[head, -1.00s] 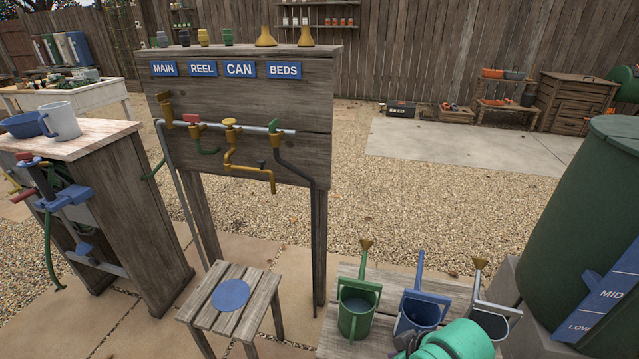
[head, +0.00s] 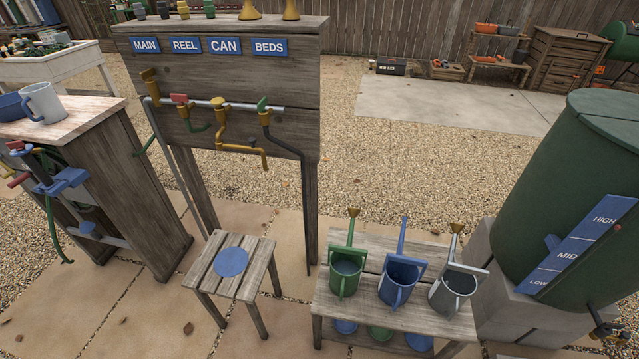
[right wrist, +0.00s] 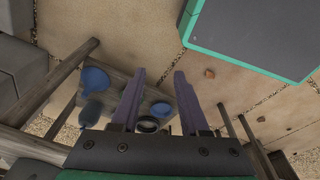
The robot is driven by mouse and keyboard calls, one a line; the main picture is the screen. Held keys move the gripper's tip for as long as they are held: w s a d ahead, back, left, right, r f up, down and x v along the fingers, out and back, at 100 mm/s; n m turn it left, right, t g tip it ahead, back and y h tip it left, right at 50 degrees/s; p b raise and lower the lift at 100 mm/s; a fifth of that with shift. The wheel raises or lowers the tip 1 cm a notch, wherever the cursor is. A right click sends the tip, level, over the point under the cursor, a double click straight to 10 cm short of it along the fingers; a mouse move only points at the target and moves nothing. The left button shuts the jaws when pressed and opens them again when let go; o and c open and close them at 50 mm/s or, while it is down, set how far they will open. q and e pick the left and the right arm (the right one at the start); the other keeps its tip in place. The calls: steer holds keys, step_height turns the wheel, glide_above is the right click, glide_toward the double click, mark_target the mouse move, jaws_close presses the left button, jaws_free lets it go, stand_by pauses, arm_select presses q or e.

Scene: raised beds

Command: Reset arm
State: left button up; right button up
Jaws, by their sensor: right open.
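My right gripper (right wrist: 160,74) is open in the right wrist view, its two purple-grey fingers apart with nothing between the tips. It hangs over the paved ground beside a wooden slatted structure. A blue round thing (right wrist: 97,79) and a smaller blue disc (right wrist: 161,108) show near the fingers, apart from them as far as I can tell. Neither gripper nor arm shows in the head view. My left gripper is in no view.
A green (head: 346,277), a blue (head: 399,280) and a grey watering can (head: 453,289) stand on a low bench (head: 425,318). A stool (head: 245,284) with a blue disc, a tap board (head: 230,80) and a green barrel (head: 560,170) surround it.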

steer(key=s+d+f+p, duration=0.1)
steer(key=s+f, duration=0.1)
steer(key=s, duration=0.7)
steer(key=shift+d+g, duration=0.3)
steer(key=shift+d, duration=0.05)
